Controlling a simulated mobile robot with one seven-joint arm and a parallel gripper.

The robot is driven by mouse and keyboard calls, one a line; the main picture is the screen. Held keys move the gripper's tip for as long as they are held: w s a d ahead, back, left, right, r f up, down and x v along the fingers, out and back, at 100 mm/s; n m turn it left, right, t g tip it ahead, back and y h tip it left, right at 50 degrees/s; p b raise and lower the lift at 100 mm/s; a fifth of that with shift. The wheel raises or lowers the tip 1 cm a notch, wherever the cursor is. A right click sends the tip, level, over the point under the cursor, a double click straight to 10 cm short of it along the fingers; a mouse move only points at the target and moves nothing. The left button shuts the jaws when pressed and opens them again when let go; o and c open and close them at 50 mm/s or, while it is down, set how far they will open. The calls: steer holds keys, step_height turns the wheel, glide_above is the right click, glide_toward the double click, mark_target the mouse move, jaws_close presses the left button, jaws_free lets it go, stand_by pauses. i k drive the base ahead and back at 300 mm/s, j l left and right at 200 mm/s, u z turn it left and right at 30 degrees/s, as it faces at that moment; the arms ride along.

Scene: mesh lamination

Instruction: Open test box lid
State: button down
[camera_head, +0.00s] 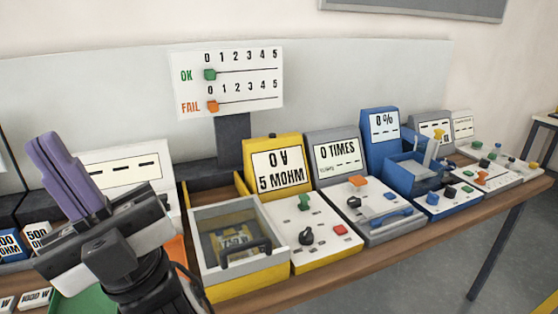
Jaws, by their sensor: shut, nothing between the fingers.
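The yellow test box (250,283) stands on the bench, right of my gripper. A grey-framed lid (207,228) with a clear pane lies over its front part, with a dark handle (246,252) at its front. A yellow and dark item (235,240) shows through the pane; its label is too small to read surely. Behind the lid, a yellow-walled rear section (207,190) looks uncovered. My gripper (46,145), with purple fingers, is at the left, pointing up and away from the box. Its fingers are together and empty, not touching the lid.
Right of the box stand a yellow meter (278,165), a grey counter unit (338,158) and a blue tester (381,128), with knobbed panels in front. An OK/FAIL slider board (226,78) rises behind. A green tray (85,302) is at lower left.

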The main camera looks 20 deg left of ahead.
mark_target(227, 271)
steer(key=k+u, duration=0.2)
steer(key=u, duration=0.3)
steer(key=k+j+u, duration=0.15)
steer(key=u, duration=0.35)
steer(key=k+j+u, duration=0.1)
steer(key=j+u, duration=0.15)
steer(key=u, duration=0.2)
steer(key=i, duration=0.5)
